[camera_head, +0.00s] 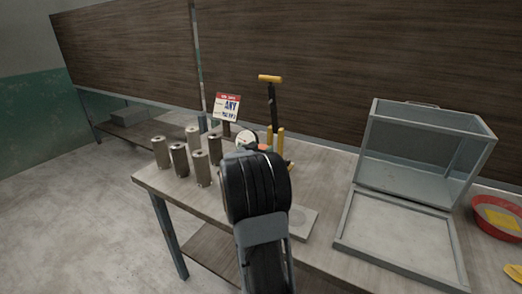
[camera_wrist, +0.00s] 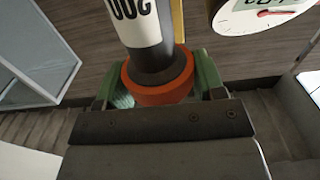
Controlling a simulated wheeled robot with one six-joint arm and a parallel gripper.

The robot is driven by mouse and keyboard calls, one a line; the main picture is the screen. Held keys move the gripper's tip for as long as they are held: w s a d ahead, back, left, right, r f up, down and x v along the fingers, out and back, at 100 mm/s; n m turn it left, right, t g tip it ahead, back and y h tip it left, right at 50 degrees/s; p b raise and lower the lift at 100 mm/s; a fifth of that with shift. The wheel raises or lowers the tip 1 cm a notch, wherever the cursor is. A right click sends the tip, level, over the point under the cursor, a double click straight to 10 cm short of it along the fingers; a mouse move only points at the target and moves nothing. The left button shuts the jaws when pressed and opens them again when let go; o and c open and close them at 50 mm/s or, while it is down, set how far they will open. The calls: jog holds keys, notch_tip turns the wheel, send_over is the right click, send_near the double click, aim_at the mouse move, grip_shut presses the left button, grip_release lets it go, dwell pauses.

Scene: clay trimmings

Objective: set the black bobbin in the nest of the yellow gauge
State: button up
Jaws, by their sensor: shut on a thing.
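In the wrist view, my gripper (camera_wrist: 158,88) is shut, its green fingers on either side of a dark round piece (camera_wrist: 160,66) with an orange-red ring (camera_wrist: 158,93). A dark cylinder with a white printed label (camera_wrist: 135,22) rises from this piece. I cannot tell for certain whether it is the black bobbin. My arm hides the grip and the nest.
Several pale and dark cylinders (camera_head: 201,168) stand at the table's left. A sign (camera_head: 227,107) and a yellow-handled post (camera_head: 272,100) stand behind. A clear-sided case (camera_head: 368,150) with a shallow tray (camera_head: 340,236) is at right, beside a red bowl (camera_head: 484,228).

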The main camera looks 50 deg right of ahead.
jog(key=shift+f, duration=0.2)
jog(key=o, duration=1.3)
jog(key=shift+r, duration=0.1)
